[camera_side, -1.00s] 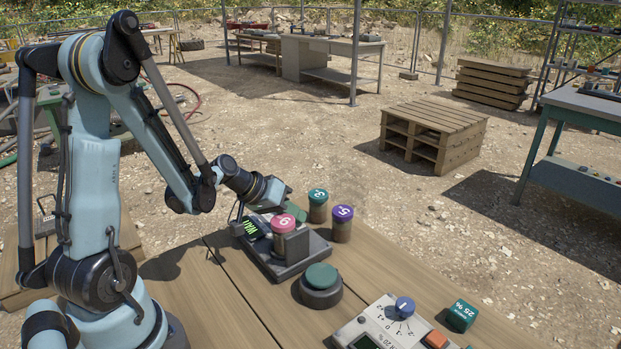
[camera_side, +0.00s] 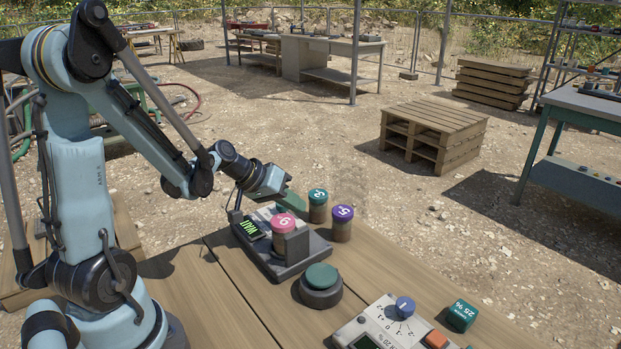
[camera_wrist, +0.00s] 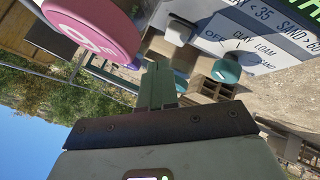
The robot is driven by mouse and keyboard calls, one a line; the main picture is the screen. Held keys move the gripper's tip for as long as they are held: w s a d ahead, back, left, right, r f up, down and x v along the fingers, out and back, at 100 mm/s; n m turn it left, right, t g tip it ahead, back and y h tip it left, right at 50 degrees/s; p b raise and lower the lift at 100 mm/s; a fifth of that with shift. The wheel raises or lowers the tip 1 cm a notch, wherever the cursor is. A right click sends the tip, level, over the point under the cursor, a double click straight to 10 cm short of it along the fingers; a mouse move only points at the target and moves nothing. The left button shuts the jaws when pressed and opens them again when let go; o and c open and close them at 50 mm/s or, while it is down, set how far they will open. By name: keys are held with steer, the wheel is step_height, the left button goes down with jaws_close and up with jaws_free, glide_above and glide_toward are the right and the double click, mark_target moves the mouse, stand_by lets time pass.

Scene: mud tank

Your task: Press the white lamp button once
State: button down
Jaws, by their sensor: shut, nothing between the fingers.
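A grey tester (camera_side: 262,262) with a lit green text display (camera_side: 251,228) stands on the wooden table. In the wrist view its panel (camera_wrist: 268,30) carries printed words, including clay loam and sand. A pale rounded button (camera_wrist: 178,32) shows in the wrist view beyond my fingertips, apparently the white lamp button; I cannot make it out in the side view. My gripper (camera_side: 291,201) is shut and empty above the tester's far part, behind the pink-lidded jar (camera_side: 283,226). Its closed fingers also show in the wrist view (camera_wrist: 158,72), apparently apart from the button.
Teal-lidded (camera_side: 318,206) and purple-lidded (camera_side: 342,224) jars stand just beyond. A dark round base with a green top (camera_side: 321,283) and a dial box (camera_side: 385,330) lie nearer. A teal knob (camera_wrist: 226,71) is beside the button.

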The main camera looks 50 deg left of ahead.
steer(key=shift+r, duration=1.95)
steer(key=s+d+r+m+g+y, duration=0.1)
steer(key=s+d+r+m+y, duration=0.1)
steer(key=s+d+m, duration=0.3)
steer(key=s+d+r, duration=0.1)
steer(key=s+d, duration=0.2)
steer(key=d, duration=0.3)
steer(key=shift+s+g+y, duration=0.3)
steer(key=shift+s+y, duration=0.1)
